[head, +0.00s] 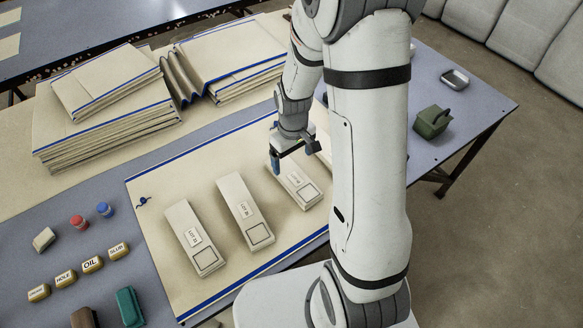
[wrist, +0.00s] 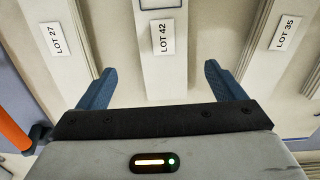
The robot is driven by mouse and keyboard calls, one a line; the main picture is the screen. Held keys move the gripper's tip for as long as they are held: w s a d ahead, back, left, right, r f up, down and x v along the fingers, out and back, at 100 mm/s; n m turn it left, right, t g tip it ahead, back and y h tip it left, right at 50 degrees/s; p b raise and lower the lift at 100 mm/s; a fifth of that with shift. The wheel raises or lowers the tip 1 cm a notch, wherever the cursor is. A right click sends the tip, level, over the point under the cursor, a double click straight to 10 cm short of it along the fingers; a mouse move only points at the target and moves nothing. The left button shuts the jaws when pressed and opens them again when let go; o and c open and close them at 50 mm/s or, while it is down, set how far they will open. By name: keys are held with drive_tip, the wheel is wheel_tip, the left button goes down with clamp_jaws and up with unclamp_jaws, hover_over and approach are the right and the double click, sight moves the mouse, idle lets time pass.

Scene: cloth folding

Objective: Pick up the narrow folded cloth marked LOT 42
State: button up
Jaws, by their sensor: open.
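The narrow folded cloth marked LOT 42 (wrist: 165,75) is in the middle of the wrist view, its white label readable and a square outline at the top edge. My gripper (wrist: 159,70) is open and empty, with one blue finger on each side of this cloth in the picture. I cannot tell the exact height of the fingertips. Cloths LOT 27 (wrist: 72,65) and LOT 35 (wrist: 272,65) lie to either side.
Two more narrow cloths (head: 246,211) (head: 193,240) lie on the blue-edged beige mat (head: 152,195). Stacked cloths (head: 108,112) stand at the back left. Labelled blocks (head: 92,264) and stamps sit at the left. A green box (head: 432,122) is at the right. My arm hides part of the mat.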

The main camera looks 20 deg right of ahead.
sight(292, 175)
drive_tip(key=shift+s+f, duration=0.2)
drive_tip(key=shift+f, duration=0.8)
drive_tip(key=f, duration=0.5)
drive_tip(key=shift+s+a, duration=0.1)
drive_tip(key=shift+a, duration=0.1)
drive_tip(key=shift+c, duration=0.6)
drive_tip(key=c, duration=1)
